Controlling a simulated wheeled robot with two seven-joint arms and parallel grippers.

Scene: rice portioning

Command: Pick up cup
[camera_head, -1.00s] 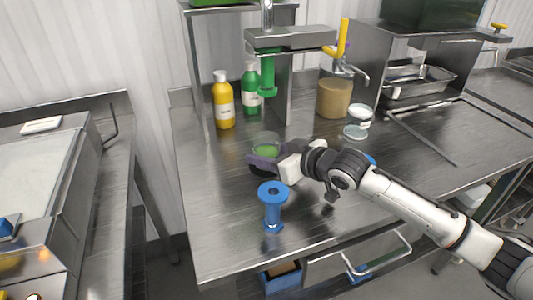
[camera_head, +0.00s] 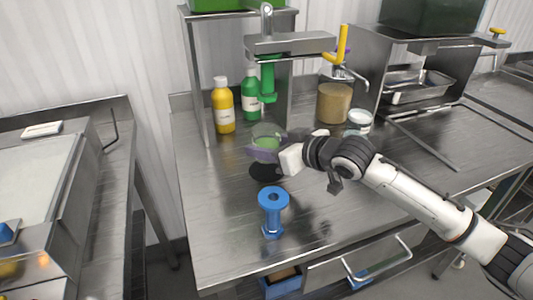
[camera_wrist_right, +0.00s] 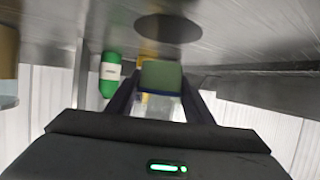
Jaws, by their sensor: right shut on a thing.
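A clear cup with green contents (camera_head: 266,140) is held by my right gripper (camera_head: 266,151), whose fingers are closed on either side of it. The cup looks roughly upright and is raised above the steel table (camera_head: 225,215). In the right wrist view the cup (camera_wrist_right: 162,82) sits between the two dark fingers (camera_wrist_right: 158,100). A dark round patch (camera_head: 264,171) shows on the table below the cup. My left gripper is not in view.
A blue spool-shaped thing (camera_head: 272,213) stands in front of the cup. A brown-filled container (camera_head: 333,103) and a small white-lidded jar (camera_head: 359,121) stand at the right.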

